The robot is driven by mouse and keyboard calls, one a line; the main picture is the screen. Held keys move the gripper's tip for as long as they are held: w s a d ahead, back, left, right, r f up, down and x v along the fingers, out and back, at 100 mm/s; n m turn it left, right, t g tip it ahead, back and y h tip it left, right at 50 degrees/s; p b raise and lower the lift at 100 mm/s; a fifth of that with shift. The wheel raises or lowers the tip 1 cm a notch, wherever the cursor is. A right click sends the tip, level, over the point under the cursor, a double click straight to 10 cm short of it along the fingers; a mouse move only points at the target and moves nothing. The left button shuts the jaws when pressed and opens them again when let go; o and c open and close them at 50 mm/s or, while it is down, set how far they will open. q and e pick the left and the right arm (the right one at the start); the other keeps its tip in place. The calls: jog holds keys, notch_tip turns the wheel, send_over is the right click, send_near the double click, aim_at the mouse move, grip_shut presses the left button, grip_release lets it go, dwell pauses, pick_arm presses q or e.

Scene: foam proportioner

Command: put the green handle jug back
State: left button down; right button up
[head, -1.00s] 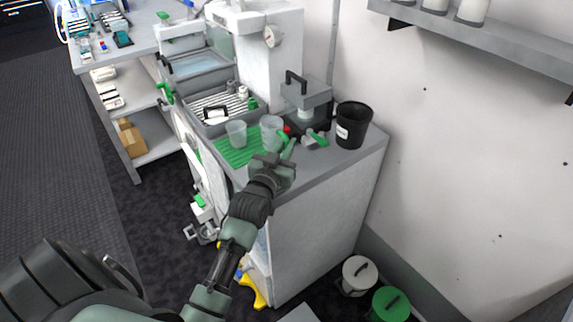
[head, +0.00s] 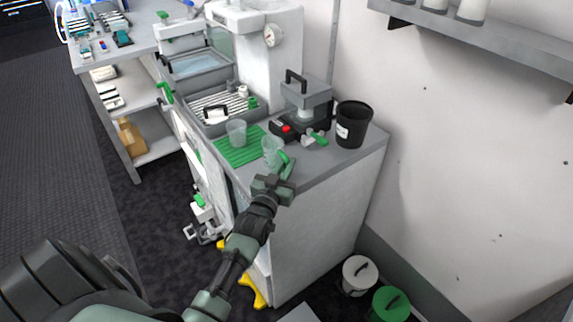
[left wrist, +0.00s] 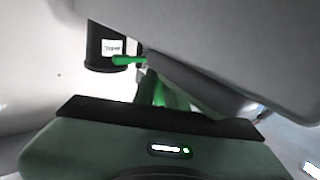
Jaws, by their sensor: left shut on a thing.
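The clear jug (head: 269,151) with the green handle (head: 284,161) is at the front right edge of the green ribbed mat (head: 236,156) on the counter in the head view. My left gripper (head: 280,174) is shut on its handle. The handle also shows in the left wrist view (left wrist: 168,94), running up from behind the dark gripper edge. I cannot tell whether the jug's base touches the mat or is raised. A second clear cup (head: 237,132) stands upright on the mat, to the left. My right gripper is not in view.
Behind the jug are a grey device with a red button (head: 286,129) and a grey fitting with a green lever (head: 319,138). A black bucket (head: 352,126) stands at the counter's right. A slatted sink tray (head: 222,104) lies behind the mat. The counter's front right is clear.

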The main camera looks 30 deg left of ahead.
pick_arm(q)
jog(key=c, duration=1.5)
grip_release()
jog(key=shift+o, duration=0.2)
jog(key=s+d+b, duration=0.1)
jog(key=s+d, duration=0.1)
jog(key=s, duration=0.9)
jog(key=shift+s+d, duration=0.2)
jog(key=shift+s, duration=0.2)
jog(key=d+f+m+g+h, duration=0.35)
jog(key=d+f, duration=0.75)
jog(key=f, duration=0.5)
jog(key=s+d+f+g, duration=0.1)
jog(key=s+f+g, duration=0.45)
jog(key=f, duration=0.75)
jog(key=s+f+g, duration=0.3)
jog(key=s+f, duration=1.2)
jog(key=s, duration=0.2)
jog(key=s+a+f+g, duration=0.1)
jog(key=s+f+g, duration=0.1)
jog(key=s, duration=0.7)
jog(key=s+a+f+m+g, duration=0.1)
jog(key=s+a+f+g, duration=0.1)
jog(key=s+f, duration=0.3)
jog(key=s, duration=0.4)
jog(key=shift+f+g, duration=0.3)
